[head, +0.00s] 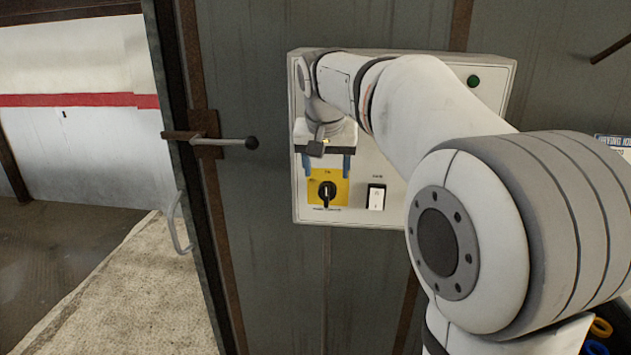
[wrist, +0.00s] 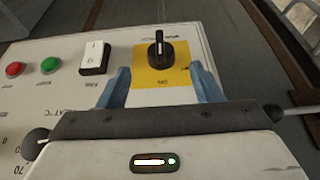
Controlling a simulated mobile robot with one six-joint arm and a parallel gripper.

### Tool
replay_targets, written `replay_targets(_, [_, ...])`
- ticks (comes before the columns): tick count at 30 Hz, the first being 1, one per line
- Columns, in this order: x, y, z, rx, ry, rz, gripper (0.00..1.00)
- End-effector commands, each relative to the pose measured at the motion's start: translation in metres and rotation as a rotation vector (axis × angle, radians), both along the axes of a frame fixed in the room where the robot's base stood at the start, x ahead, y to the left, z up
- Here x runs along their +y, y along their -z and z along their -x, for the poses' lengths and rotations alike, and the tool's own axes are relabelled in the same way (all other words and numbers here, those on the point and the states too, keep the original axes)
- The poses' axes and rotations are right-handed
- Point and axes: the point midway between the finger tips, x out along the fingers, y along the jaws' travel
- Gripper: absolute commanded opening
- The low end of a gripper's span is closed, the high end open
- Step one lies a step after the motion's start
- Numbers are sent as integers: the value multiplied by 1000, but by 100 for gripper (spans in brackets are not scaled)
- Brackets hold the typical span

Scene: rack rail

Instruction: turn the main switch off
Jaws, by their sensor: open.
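The main switch is a black rotary knob (head: 327,191) on a yellow plate (head: 342,183), low on the left of the white panel (head: 403,207). In the head view its grip bar stands roughly vertical, with "ON" printed above it. The wrist view shows the knob (wrist: 160,50) upside down, its pale-marked bar in line with the "ON" label. My gripper (head: 328,176) is in front of the panel, just above the knob in the head view. Its blue fingers (wrist: 162,84) are open, spread to either side of the yellow plate, with nothing between them.
A white rocker switch (head: 376,197) sits right of the knob. A door latch lever (head: 235,142) juts out left of the panel, beside an open doorway.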

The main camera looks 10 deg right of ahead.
Motion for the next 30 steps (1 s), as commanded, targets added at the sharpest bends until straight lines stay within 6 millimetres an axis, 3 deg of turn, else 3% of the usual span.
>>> replay_targets(4, [-1,6,-9,-2,9,0,59])
replay_targets(16, [-8,60,-29,-2,9,0,59])
replay_targets(27, [-10,68,-32,-4,8,0,59])
replay_targets(30, [-10,68,-32,-4,8,0,53])
